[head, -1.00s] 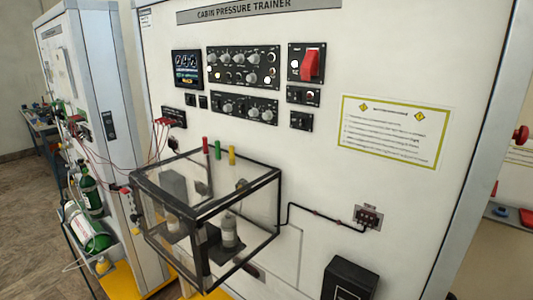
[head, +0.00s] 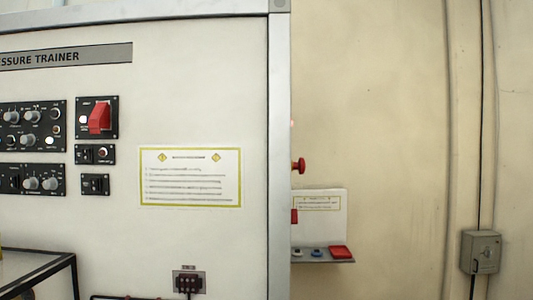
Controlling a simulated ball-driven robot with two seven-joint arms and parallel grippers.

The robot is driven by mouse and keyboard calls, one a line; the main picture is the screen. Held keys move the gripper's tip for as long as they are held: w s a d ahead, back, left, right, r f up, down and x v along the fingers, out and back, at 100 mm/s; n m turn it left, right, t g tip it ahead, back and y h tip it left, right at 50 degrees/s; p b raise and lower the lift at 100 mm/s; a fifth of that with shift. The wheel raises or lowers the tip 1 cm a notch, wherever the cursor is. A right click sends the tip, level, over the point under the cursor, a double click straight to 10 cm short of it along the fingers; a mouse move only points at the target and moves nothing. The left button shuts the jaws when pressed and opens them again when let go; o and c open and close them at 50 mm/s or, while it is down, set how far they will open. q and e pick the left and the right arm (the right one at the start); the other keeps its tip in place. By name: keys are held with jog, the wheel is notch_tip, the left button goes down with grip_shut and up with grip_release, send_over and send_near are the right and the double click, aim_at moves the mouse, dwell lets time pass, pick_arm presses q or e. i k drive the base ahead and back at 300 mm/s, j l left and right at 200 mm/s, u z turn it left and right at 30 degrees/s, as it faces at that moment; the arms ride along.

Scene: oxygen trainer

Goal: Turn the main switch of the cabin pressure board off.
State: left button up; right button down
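The cabin pressure board (head: 200,90) fills the left half of the head view, with its title strip (head: 65,57) cut off at the left edge. The large red switch (head: 100,117) sits on a black panel near the top of the board. A white light or button shows just left of it. I take it for the main switch, but its label is too small to read. Neither of my grippers is in view.
Knob panels (head: 32,126) lie left of the red switch and small switch panels (head: 95,154) below it. A clear box (head: 40,256) juts out at the lower left. Beyond the board's right edge are a red knob (head: 299,166), a small shelf (head: 322,262) and a grey wall box (head: 481,252).

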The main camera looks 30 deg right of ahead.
aim_at(294, 215)
jog(key=z, duration=1.15)
